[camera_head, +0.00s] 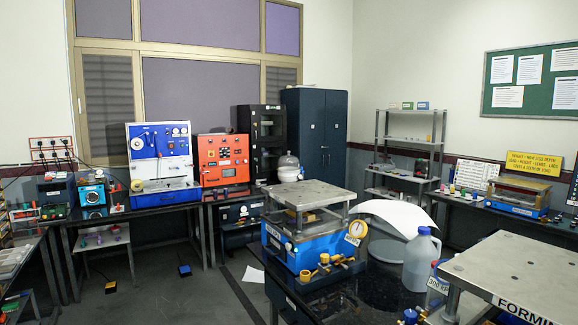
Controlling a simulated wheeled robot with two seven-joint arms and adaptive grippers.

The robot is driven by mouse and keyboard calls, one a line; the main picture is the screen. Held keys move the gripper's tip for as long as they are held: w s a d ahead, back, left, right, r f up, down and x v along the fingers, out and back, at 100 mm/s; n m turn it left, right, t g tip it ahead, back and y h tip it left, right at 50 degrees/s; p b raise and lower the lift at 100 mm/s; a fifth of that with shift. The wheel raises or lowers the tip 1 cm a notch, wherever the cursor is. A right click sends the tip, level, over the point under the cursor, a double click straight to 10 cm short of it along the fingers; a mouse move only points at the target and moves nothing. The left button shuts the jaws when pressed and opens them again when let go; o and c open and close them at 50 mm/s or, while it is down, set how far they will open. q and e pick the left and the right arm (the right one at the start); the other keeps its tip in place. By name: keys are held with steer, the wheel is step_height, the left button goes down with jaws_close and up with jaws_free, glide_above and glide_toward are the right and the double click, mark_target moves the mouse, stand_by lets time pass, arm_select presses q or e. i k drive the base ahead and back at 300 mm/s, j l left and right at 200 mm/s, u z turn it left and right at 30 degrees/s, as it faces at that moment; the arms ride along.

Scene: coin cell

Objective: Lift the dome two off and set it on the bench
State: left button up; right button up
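A clear, rounded, dome-like vessel (288,163) stands behind the blue press, near the dark cabinets. It is small in view, and I cannot tell whether it is dome two. No label reading dome two is legible. The bench in front of me has a dark, glossy top (385,284), partly covered by equipment. Neither of my grippers shows in the head view.
A blue press (300,255) with a gauge (357,229) and brass valves stands mid-bench. A plastic jug (421,260) stands right of it. A metal-topped frame (525,268) fills the lower right. Open floor (175,295) lies to the left.

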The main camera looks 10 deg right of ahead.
mark_target(287, 163)
steer(key=i+j+u, duration=0.2)
steer(key=i+u, duration=0.15)
steer(key=i, duration=0.6)
steer(key=i+u, duration=0.3)
steer(key=i, duration=2.7)
steer(key=i+l+z, duration=0.2)
steer(key=i+z, duration=0.65)
steer(key=i, duration=0.15)
steer(key=i+j+z, duration=0.2)
steer(key=i+z, duration=0.2)
steer(key=i+j+z, duration=0.4)
steer(key=i, duration=0.15)
steer(key=i+l+z, duration=0.2)
steer(key=i+z, duration=0.2)
steer(key=i, duration=0.3)
steer(key=i+z, duration=0.4)
steer(key=i, duration=0.35)
steer(key=i+u, duration=0.4)
steer(key=i+l+u, duration=0.15)
steer(key=u, duration=0.2)
steer(key=i+l+u, duration=0.25)
steer(key=i+u, duration=0.15)
steer(key=i+l+u, duration=0.25)
steer(key=u, duration=0.15)
